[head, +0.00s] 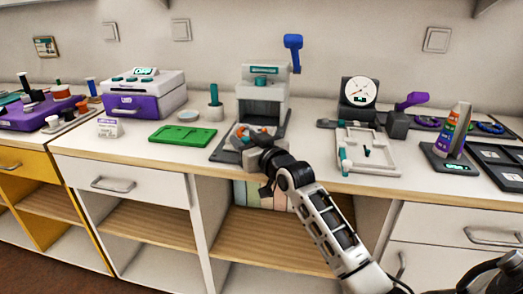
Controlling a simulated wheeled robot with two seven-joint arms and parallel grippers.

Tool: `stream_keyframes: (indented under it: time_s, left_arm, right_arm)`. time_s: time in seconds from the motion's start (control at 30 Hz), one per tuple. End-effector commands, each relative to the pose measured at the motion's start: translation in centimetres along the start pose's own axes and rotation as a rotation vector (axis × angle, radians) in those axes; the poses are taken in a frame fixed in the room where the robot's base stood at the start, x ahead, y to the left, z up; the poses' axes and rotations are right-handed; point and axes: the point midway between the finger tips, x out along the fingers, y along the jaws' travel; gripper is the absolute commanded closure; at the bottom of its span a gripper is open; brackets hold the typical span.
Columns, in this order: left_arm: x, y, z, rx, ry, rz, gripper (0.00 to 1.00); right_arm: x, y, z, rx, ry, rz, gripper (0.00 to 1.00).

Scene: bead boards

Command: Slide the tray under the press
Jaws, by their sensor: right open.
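The press (263,88) is a grey and white machine with a teal label and a blue lever (293,48) raised at its upper right. It stands on a dark base at the back of the counter. A pale grey piece, which looks like the tray (240,157), lies at the front of this base, near the counter edge. White and orange shapes show on or just behind it; details are too small to tell. My right gripper (254,138) is open over the front of the base and hides part of the tray. I cannot tell whether it touches the tray. My left gripper is out of view.
A green board (183,135) lies left of the press, beside a pot with a green-handled tool (214,103). A purple and white machine (145,95) stands farther left. Right of the press are a white frame (369,165), a dial gauge (360,91) and a rainbow-coloured block (456,130).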

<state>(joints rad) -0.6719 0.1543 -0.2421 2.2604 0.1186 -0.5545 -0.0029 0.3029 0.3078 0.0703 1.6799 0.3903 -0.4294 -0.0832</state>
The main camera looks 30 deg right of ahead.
Motion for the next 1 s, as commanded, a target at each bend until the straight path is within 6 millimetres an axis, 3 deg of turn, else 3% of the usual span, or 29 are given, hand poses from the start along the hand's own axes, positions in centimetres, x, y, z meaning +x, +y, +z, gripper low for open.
stream_keyframes:
  time_s: [0.6, 0.8, 1.0]
  left_arm:
    - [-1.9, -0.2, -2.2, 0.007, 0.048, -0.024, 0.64]
    - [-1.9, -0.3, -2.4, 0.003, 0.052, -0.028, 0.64]
    - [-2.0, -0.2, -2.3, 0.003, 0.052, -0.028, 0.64]
  right_arm:
    - [-13.2, 0.0, 0.0, 0.000, -0.003, -0.001, 0.58]
    - [-15.0, 0.0, 0.0, 0.000, -0.002, -0.001, 0.58]
    - [-15.2, 0.0, -0.1, 0.000, 0.000, -0.001, 0.58]
